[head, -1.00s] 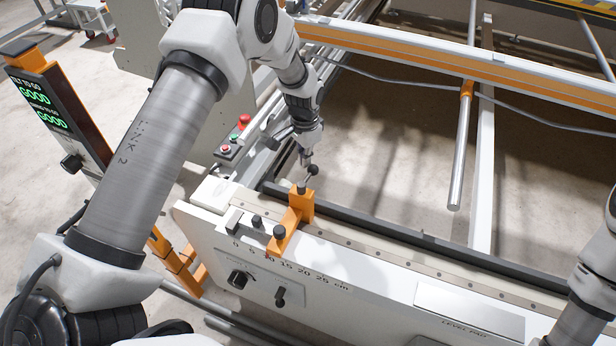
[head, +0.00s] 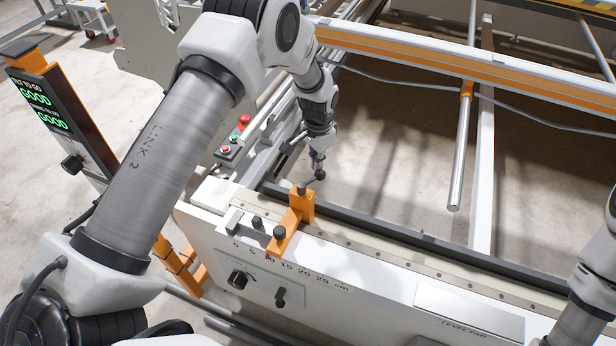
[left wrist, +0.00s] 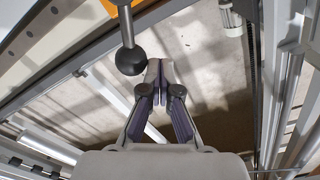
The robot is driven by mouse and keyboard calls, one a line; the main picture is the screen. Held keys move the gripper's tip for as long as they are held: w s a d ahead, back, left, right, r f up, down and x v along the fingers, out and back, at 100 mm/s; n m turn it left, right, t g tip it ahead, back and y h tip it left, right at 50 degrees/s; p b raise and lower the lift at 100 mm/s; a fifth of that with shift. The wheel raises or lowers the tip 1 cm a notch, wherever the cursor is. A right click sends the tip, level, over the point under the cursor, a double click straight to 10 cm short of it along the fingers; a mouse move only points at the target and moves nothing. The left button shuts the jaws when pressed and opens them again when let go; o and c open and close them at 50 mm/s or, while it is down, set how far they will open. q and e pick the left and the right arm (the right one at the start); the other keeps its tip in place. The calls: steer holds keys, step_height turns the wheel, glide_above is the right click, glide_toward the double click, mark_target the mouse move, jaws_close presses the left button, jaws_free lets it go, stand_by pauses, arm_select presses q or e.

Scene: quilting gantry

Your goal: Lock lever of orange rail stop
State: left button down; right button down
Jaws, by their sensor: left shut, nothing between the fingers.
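The orange rail stop (head: 293,222) sits on the scaled rail of the white front beam, near the 10 mark. Its lever ends in a dark ball knob (head: 320,175), which sticks out to the upper right of the stop. In the left wrist view the ball knob (left wrist: 130,60) hangs on a metal rod below a bit of orange. My left gripper (head: 318,160) is shut and empty, with its fingertips (left wrist: 160,66) right beside the knob; I cannot tell whether they touch. My right gripper is out of view; only part of my right arm shows at the right edge.
A black rail (head: 400,237) runs along the beam's back edge. A control box with red and green buttons (head: 238,135) stands left of my left gripper. A display post (head: 50,105) reads GOOD. Open floor lies beyond the beam.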

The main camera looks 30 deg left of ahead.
arm_select(q)
steer(key=s+d+p, duration=0.3)
steer(key=s+d, duration=0.2)
steer(key=d, duration=0.1)
steer(key=shift+d, duration=0.35)
stand_by(1.8)
steer(key=shift+w+r+p, duration=0.1)
steer(key=shift+p, duration=0.2)
step_height(320, 180, up, 7)
steer(key=w+p, duration=0.1)
steer(key=p, duration=0.3)
steer(key=shift+w, duration=0.2)
